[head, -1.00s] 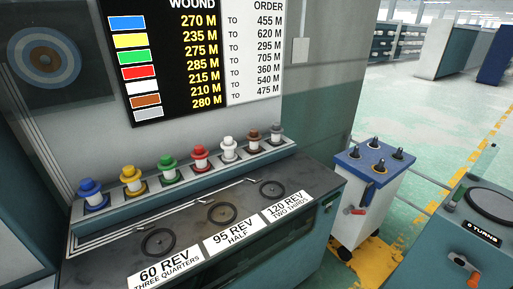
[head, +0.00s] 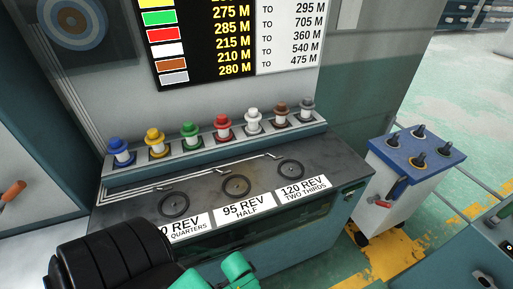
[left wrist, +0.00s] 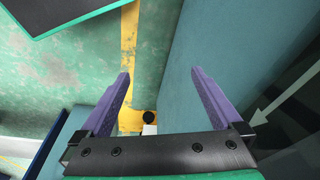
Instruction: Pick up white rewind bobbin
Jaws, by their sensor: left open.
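The white rewind bobbin (head: 253,120) stands upright in the rack (head: 205,152) along the back of the machine, between the red bobbin (head: 222,127) and the brown bobbin (head: 281,114). My left arm comes in at the bottom of the head view, below and in front of the machine, and its jaws do not show there. In the left wrist view my left gripper (left wrist: 160,73) is open and empty, its two purple fingers wide apart. It faces the floor beside a teal panel, and no bobbin shows between the fingers. My right gripper is in neither view.
Blue (head: 121,151), yellow (head: 156,141), green (head: 190,135) and grey (head: 307,108) bobbins share the rack. Three dark round spindles sit on the machine top (head: 205,195) before it. A blue-topped cart (head: 418,147) with black pegs stands at right.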

